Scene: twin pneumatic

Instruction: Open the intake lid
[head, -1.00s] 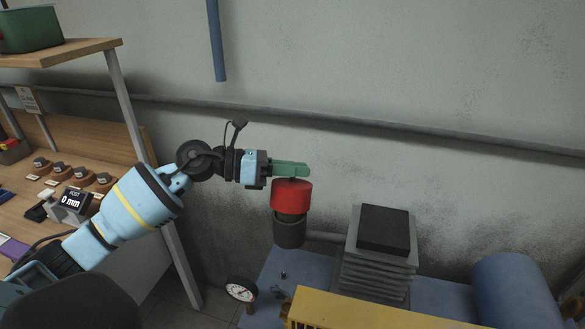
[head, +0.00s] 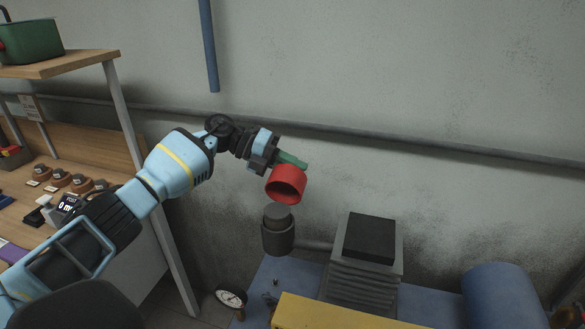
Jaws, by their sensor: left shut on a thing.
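The red intake lid (head: 286,183) is a round cap, tilted so that its dark hollow underside shows. It is above and a little right of the dark grey intake cylinder (head: 278,236), apart from it. The cylinder's narrower round top is uncovered. My left gripper (head: 291,160), with green fingers, is shut on the top of the lid; the exact grip point is partly hidden. My right gripper is not in view.
A finned grey block with a black top (head: 368,238) stands right of the cylinder on the blue machine. A yellow part (head: 340,313) lies in front, with a dial gauge (head: 231,298) to its left. A wooden workbench and shelf (head: 62,61) stand at left. A wall pipe (head: 400,147) runs behind.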

